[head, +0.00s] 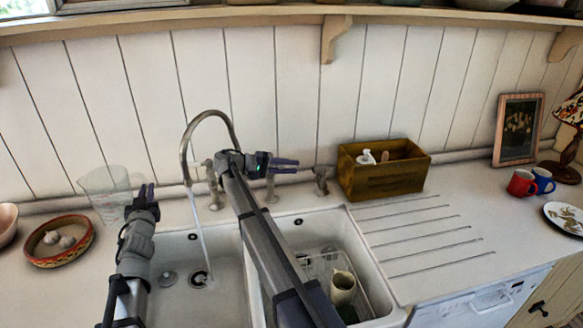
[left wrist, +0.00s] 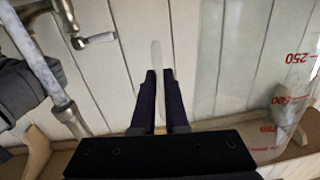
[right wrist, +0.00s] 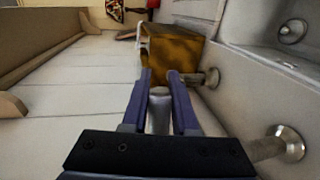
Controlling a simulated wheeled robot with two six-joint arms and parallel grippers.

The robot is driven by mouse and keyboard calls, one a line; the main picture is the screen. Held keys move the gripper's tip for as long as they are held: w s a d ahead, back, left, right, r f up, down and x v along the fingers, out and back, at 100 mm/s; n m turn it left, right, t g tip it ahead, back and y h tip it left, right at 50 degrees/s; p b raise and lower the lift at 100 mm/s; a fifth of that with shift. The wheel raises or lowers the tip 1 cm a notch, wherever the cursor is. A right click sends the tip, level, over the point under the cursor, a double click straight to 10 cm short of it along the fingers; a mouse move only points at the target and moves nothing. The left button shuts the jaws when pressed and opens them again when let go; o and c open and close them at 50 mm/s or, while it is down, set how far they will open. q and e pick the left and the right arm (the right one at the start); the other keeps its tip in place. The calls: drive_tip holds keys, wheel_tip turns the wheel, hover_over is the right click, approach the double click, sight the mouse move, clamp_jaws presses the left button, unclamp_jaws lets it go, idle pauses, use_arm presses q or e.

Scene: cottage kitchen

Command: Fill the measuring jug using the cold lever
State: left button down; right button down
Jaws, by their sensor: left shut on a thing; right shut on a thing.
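The clear measuring jug (head: 104,190) is upright at the left, behind the sink's left corner; its red marks show in the left wrist view (left wrist: 297,58). My left gripper (head: 146,190) is shut on the jug at its right side, apparently by its handle. The curved spout (head: 205,116) pours a thin stream of water (head: 199,232) into the left basin, to the right of the jug. My right gripper (head: 286,165) is shut beside the taps on a pale tap lever (right wrist: 160,95); I cannot tell whether it is the cold one.
The double sink (head: 280,226) lies in front of the taps. A rack with a cream mug (head: 343,287) is in the right basin. A wooden box (head: 384,171) stands behind the clear drainer. A garlic bowl (head: 58,240) is at the left; red (head: 522,183) and blue mugs (head: 543,181) stand at the right.

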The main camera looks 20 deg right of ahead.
drive_tip(key=c, duration=0.7)
unclamp_jaws()
use_arm(q)
drive_tip(key=shift+r+p, duration=0.75)
use_arm(e)
drive_tip(key=v, duration=0.7)
drive_tip(key=shift+a, duration=0.25)
